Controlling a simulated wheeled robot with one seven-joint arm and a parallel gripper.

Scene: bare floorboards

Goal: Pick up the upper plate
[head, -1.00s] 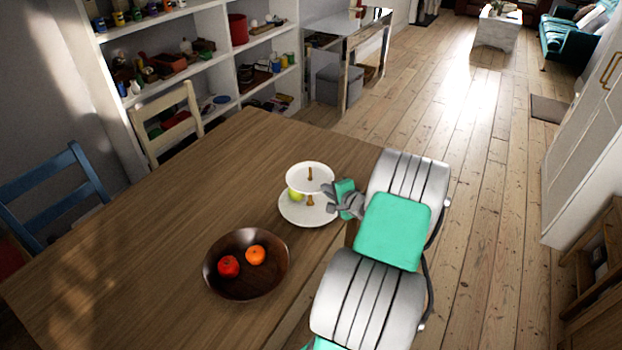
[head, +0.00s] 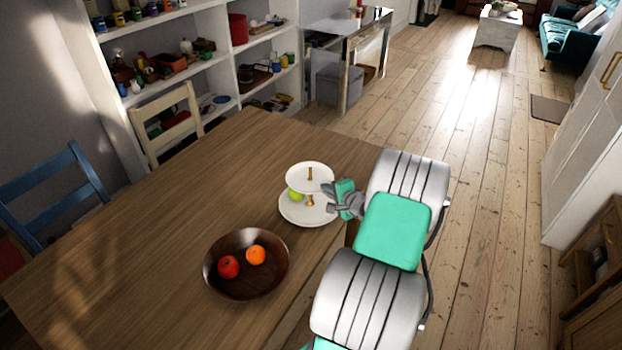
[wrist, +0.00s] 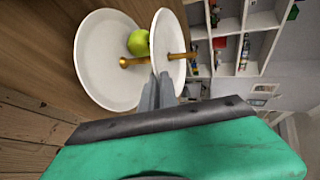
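The upper plate (head: 310,177) is white and round. It is the top tier of a two-tier stand with a golden stem (wrist: 134,61). The larger white lower plate (head: 300,214) rests on the table. A green apple (head: 296,195) sits on the lower plate, partly under the upper one; it also shows in the wrist view (wrist: 138,43). My gripper (head: 328,197) is at the right rim of the upper plate. In the wrist view, the fingers (wrist: 159,88) are close together with the rim of the upper plate (wrist: 165,35) between them. The exact contact is partly hidden.
The stand is near the right edge of the wooden table (head: 170,220). A dark bowl (head: 245,286) with a red fruit (head: 228,267) and an orange (head: 256,255) stands in front of it. Chairs and shelves line the far left side. The table left of the stand is clear.

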